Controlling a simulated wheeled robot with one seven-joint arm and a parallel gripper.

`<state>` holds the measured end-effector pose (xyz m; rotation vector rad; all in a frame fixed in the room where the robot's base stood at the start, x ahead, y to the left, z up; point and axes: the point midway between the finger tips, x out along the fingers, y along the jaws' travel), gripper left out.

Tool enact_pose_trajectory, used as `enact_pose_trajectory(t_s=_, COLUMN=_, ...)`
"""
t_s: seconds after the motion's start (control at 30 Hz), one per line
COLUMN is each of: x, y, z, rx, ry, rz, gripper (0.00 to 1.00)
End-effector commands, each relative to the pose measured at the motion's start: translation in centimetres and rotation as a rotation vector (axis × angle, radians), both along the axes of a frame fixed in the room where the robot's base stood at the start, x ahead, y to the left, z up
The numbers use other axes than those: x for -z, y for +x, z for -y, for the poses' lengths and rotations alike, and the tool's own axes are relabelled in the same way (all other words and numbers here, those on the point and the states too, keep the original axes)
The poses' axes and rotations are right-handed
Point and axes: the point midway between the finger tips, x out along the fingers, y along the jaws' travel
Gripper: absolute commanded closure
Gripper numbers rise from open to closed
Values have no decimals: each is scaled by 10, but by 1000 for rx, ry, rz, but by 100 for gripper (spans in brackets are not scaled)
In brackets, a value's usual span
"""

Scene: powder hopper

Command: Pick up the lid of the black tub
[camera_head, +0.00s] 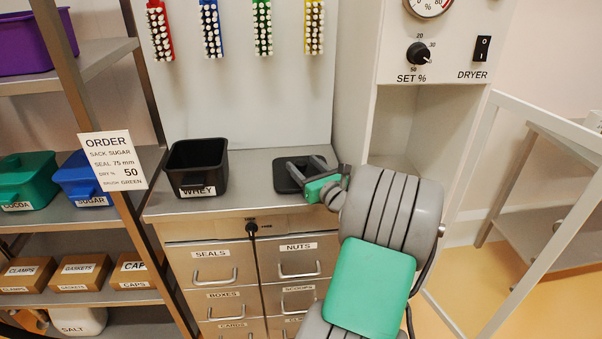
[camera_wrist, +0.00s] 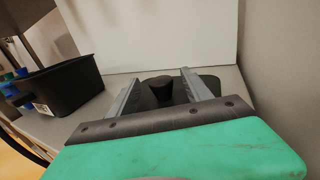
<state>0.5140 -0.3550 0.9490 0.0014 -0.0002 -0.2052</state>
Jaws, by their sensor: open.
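The black tub (camera_head: 197,168), labelled WHEY, stands open on the left of the grey counter; it also shows at the left of the wrist view (camera_wrist: 62,88). Its flat black lid (camera_head: 285,177) lies on the counter to the right of the tub, apart from it. In the wrist view the lid (camera_wrist: 209,84) has a dark knob (camera_wrist: 160,88) standing up from it. My gripper (camera_head: 303,162) is over the lid. Its two fingers are apart, one on each side of the knob in the wrist view (camera_wrist: 158,80). Whether they touch the knob cannot be told.
A white back panel (camera_head: 240,105) with hanging brushes rises behind the counter (camera_head: 240,195). A tall cabinet (camera_head: 355,110) with a dial stands to the right. Labelled drawers (camera_head: 211,276) are below. A shelf rack with an order card (camera_head: 112,160) is at the left.

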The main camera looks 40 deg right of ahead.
Motion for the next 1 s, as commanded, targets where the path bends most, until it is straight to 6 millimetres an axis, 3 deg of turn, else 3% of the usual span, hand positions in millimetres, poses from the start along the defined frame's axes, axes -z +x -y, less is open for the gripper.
enact_pose_trajectory(t_s=0.23, x=0, y=3, z=2, rx=4, ry=0, rz=0, gripper=43)
enact_pose_trajectory(t_s=0.9, x=0, y=3, z=2, rx=3, ry=-1, rz=-1, gripper=98)
enact_pose_trajectory(t_s=1.0, x=0, y=3, z=2, rx=3, ry=-1, rz=-1, gripper=100)
